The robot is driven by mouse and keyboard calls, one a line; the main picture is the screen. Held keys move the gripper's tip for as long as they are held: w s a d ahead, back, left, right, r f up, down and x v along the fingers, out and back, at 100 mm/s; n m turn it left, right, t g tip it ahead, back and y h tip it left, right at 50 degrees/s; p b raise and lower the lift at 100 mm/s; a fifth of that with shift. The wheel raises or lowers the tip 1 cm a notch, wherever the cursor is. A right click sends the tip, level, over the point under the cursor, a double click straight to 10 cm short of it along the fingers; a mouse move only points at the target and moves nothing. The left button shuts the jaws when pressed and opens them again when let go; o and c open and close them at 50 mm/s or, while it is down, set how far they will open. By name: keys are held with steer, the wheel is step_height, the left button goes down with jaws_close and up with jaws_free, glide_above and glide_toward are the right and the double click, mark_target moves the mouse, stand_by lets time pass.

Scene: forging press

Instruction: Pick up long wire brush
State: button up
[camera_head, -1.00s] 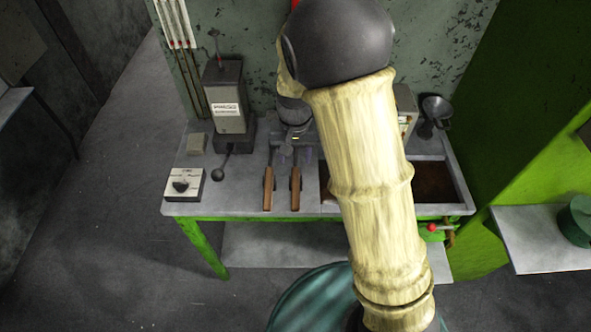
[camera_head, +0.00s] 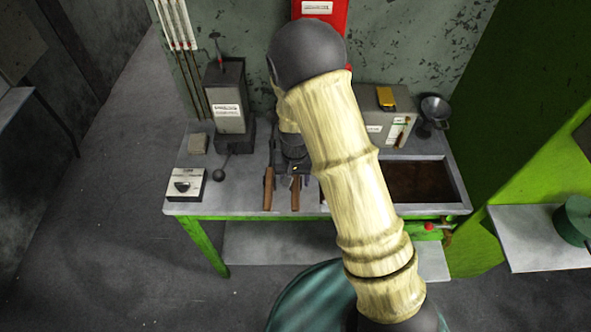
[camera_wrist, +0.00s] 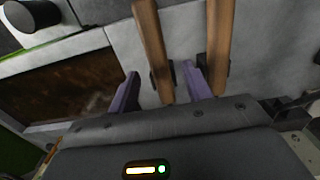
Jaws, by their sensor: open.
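Two wooden-handled tools lie side by side on the grey bench top. In the head view these are the left tool (camera_head: 268,188) and the right tool (camera_head: 295,194); their far ends are hidden by my gripper (camera_head: 295,165). I cannot tell which one is the long wire brush. In the wrist view, my open gripper (camera_wrist: 161,86) has its purple fingers on both sides of one handle (camera_wrist: 152,45), the one closer to the brown-filled tray. The other handle (camera_wrist: 219,40) lies outside the fingers. Contact with the handle cannot be told.
The bench (camera_head: 235,190) has a grey press-like device (camera_head: 228,100), a control box with a knob (camera_head: 185,185) and a small block (camera_head: 197,143) on the left.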

mark_target(295, 185)
steer(key=shift+w+f+p, duration=0.1)
steer(key=shift+f+p, duration=0.9)
steer(key=shift+f, duration=1.6)
jaws_close()
